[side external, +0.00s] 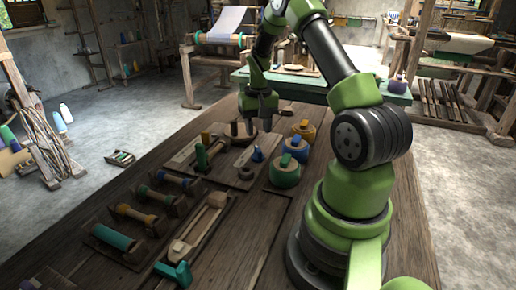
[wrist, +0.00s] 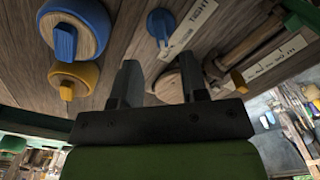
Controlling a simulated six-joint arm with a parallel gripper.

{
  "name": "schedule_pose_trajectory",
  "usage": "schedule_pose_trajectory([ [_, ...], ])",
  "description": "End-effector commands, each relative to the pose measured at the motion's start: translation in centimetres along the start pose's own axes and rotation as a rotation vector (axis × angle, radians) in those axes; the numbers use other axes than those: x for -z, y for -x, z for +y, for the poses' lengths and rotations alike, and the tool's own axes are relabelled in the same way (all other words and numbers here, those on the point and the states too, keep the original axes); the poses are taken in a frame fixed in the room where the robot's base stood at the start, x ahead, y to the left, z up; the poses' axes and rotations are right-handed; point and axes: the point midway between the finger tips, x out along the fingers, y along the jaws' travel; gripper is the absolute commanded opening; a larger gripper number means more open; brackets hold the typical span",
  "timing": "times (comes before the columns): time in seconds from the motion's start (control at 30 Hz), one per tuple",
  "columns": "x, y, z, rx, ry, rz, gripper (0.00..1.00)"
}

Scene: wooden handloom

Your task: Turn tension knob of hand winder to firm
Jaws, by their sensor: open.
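A small blue knob (side external: 258,154) stands on the wooden winder board (side external: 241,179). I cannot tell for certain that this is the tension knob. A round wooden disc (wrist: 168,87) on the board is partly hidden by my right finger. My gripper (side external: 258,120) is above the far part of the board, pointing down. In the wrist view my gripper (wrist: 160,80) has its fingers apart with nothing between them.
Bobbin holders (side external: 137,216) line the front left of the table.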

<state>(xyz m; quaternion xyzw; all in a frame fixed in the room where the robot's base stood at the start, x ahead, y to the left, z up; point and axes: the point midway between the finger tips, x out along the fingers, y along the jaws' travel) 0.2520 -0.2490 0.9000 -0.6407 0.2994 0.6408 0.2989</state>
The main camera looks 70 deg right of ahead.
Motion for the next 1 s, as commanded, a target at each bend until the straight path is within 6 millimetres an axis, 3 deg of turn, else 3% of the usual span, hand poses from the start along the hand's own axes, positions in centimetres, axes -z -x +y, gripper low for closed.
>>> schedule_pose_trajectory([
  [0.1, -0.1, -2.5, 0.0, -0.001, 0.001, -0.005, 0.4],
  [0.33, 0.0, -6.0, 0.0, -0.001, 0.0, -0.002, 0.4],
  [0.77, 0.0, -7.0, -0.1, -0.001, 0.0, 0.002, 0.4],
  [0.93, 0.0, -7.0, -0.1, -0.001, 0.0, 0.002, 0.01],
  [1.0, 0.0, -7.0, 0.0, -0.001, 0.0, 0.002, 0.0],
])
